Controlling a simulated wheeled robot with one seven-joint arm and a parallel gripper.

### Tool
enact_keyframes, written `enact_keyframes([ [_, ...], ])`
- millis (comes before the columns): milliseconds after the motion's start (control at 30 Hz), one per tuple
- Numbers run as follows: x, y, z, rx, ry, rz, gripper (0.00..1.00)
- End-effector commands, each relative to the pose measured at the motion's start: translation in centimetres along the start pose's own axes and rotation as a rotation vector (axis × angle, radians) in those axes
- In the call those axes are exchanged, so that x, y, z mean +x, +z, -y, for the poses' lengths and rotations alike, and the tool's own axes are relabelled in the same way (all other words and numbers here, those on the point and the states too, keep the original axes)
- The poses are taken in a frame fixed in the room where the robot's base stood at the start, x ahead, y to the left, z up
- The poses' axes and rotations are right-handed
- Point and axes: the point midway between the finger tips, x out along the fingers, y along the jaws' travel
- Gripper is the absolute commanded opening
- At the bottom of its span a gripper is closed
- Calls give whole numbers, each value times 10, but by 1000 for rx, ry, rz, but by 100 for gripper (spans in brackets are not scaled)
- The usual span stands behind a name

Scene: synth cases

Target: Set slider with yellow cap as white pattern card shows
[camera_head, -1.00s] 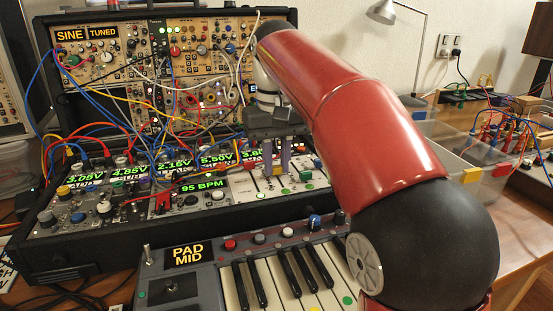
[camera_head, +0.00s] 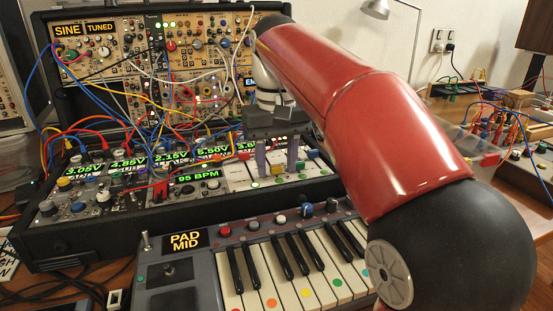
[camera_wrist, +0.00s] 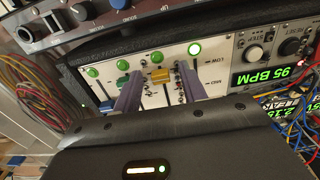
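The yellow slider cap (camera_wrist: 161,75) shows in the wrist view on a white slider panel (camera_wrist: 204,64), between my two fingers. My gripper (camera_wrist: 160,88) is open, one finger on each side of the cap with a gap visible to each. I cannot make out a white pattern card.
Lit green lamps (camera_wrist: 194,49) line the panel edge. A keyboard (camera_head: 265,265) stands in front. A "95 BPM" display (camera_head: 198,178) and a tangle of patch cables (camera_head: 140,130) lie to the left. My red arm covers much of the right side.

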Motion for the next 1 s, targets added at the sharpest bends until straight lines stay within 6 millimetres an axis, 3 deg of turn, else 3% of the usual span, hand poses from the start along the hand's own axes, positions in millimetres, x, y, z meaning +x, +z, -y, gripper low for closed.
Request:
enact_keyframes([
  [233,-8,-1,0,0,0,-3,42],
  [633,-70,-1,0,1,0,-2,42],
  [1000,-78,0,0,0,0,0,42],
])
